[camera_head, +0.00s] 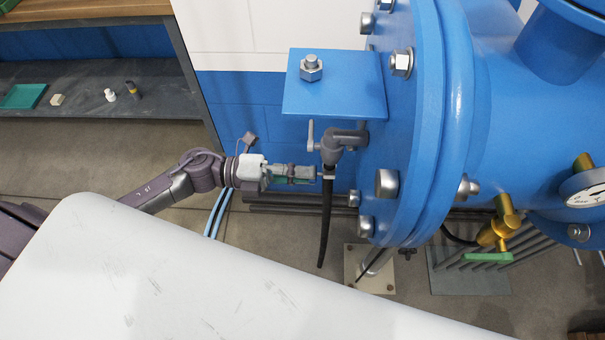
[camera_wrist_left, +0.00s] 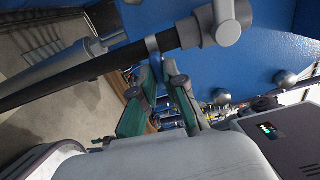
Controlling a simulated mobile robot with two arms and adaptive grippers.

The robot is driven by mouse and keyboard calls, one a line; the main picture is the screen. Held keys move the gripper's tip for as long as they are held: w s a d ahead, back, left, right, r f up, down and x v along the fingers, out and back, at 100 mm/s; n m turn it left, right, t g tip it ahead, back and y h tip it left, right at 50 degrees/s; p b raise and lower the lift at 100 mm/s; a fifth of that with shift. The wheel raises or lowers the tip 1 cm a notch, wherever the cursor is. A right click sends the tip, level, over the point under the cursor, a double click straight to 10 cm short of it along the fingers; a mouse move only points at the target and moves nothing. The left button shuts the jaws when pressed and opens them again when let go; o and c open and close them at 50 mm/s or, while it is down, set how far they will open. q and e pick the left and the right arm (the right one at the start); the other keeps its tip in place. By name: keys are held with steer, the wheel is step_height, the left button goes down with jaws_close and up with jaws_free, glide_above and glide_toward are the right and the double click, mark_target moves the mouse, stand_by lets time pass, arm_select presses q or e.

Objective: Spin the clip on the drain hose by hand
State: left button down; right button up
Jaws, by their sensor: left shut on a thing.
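The black drain hose (camera_head: 326,225) hangs down from a grey drain valve (camera_head: 345,140) on the blue vessel. In the left wrist view the hose (camera_wrist_left: 90,68) runs diagonally into the grey fitting. The clip (camera_wrist_left: 153,45) is a thin pale band around the hose just below that fitting; in the head view the clip (camera_head: 328,176) is very small. My left gripper (camera_head: 315,174) reaches in from the left, beside the hose top. Its green-padded fingers (camera_wrist_left: 161,72) are closed at the clip's protruding part, which they partly hide. My right gripper is out of view.
The blue vessel flange (camera_head: 430,120) with large bolts stands close on the right. A blue bracket plate (camera_head: 335,85) sits above the valve. A brass valve (camera_head: 500,230) with a green handle is farther right. A shelf (camera_head: 100,85) holds small items at upper left.

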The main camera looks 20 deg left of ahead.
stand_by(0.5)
arm_select(q)
steer(key=c, duration=1.2)
jaws_free()
steer(key=v, duration=1.2)
